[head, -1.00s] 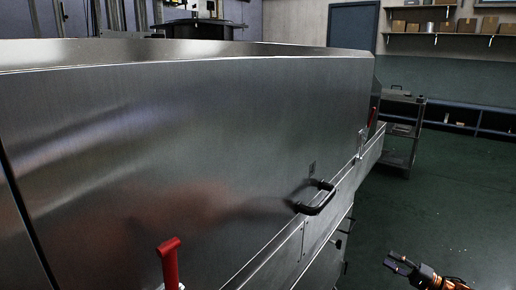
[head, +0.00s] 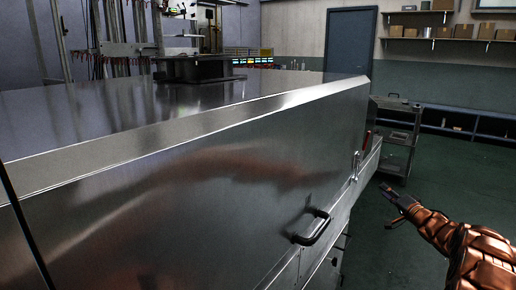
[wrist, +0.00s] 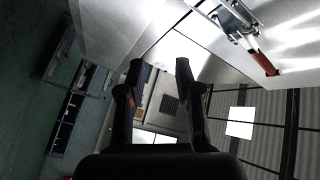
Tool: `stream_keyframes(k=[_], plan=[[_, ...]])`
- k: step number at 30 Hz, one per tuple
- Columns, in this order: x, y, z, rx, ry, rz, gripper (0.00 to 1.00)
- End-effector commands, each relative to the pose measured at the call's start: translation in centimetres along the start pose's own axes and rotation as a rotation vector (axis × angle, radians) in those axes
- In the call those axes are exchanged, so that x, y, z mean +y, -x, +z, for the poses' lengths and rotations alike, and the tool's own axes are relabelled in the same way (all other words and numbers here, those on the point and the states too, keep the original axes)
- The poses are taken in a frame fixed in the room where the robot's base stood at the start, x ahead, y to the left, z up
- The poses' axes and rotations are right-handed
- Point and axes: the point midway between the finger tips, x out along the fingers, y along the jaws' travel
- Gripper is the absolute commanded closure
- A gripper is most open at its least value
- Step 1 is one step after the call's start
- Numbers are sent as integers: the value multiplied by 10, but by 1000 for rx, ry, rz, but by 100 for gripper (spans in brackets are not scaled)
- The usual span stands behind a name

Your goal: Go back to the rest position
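My gripper (head: 392,194) is at the right in the head view, in free air to the right of the dryer's steel side (head: 230,190). In the wrist view my gripper (wrist: 157,75) shows its two dark fingers spread apart with nothing between them. The dryer's black handle (head: 312,227) is left of and below my gripper in the head view, apart from it. A latch with a red grip (wrist: 262,62) shows at the upper right of the wrist view, clear of the fingers.
A grey metal cart (head: 397,135) stands beyond the dryer's far end. Wall shelves (head: 440,33) hold cardboard boxes. A dark blue door (head: 349,42) is in the back wall. Green floor (head: 395,250) lies open to the right of the dryer.

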Motion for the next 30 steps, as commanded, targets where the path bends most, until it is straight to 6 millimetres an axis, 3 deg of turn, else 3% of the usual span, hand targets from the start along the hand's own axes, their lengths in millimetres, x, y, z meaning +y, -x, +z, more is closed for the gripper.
stream_keyframes(k=[1,7,14,23,30], plan=[[-22,-6,-11,19,27,25,66],[-70,-13,-35,86,131,172,66],[-118,-4,-45,104,232,360,66],[-177,35,-33,37,338,615,66],[-222,86,-4,-94,407,804,66]])
